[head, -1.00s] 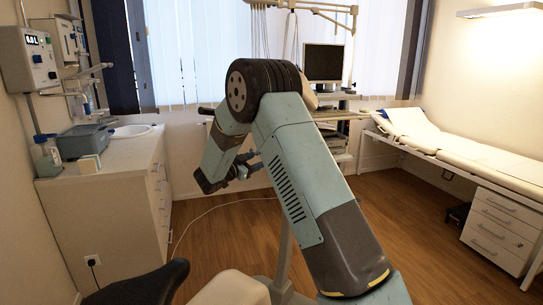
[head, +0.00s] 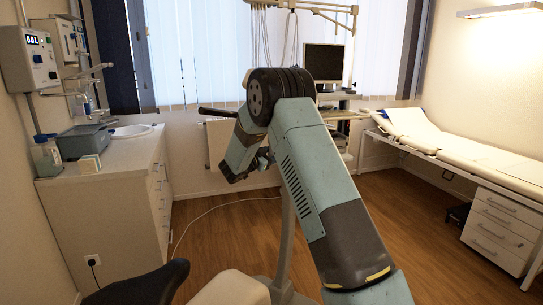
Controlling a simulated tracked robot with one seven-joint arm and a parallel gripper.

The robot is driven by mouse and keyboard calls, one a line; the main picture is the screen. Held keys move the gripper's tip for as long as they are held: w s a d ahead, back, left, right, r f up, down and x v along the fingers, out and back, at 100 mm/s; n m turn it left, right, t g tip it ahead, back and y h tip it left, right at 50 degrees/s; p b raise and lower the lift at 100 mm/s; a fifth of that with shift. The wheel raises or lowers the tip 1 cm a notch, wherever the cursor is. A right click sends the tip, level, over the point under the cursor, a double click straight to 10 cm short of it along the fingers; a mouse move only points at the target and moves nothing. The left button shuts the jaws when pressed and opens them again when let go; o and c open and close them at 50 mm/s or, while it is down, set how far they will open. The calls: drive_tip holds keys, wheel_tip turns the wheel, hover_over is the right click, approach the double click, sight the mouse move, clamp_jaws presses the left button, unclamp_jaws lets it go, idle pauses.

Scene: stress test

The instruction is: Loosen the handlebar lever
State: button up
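A dark handlebar end (head: 217,112) sticks out to the left from behind my arm's elbow in the head view. The handlebar lever cannot be made out; my arm covers most of that area. My gripper (head: 264,156) is below the elbow, mostly hidden behind my arm links. Only a small dark and pale blue part of it shows. I cannot tell whether its fingers are open or shut, or whether they touch anything.
A dark saddle (head: 140,286) is at the bottom left. A monitor (head: 323,61) stands at the back.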

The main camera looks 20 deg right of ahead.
drive_tip(key=shift+c, duration=0.5)
clamp_jaws()
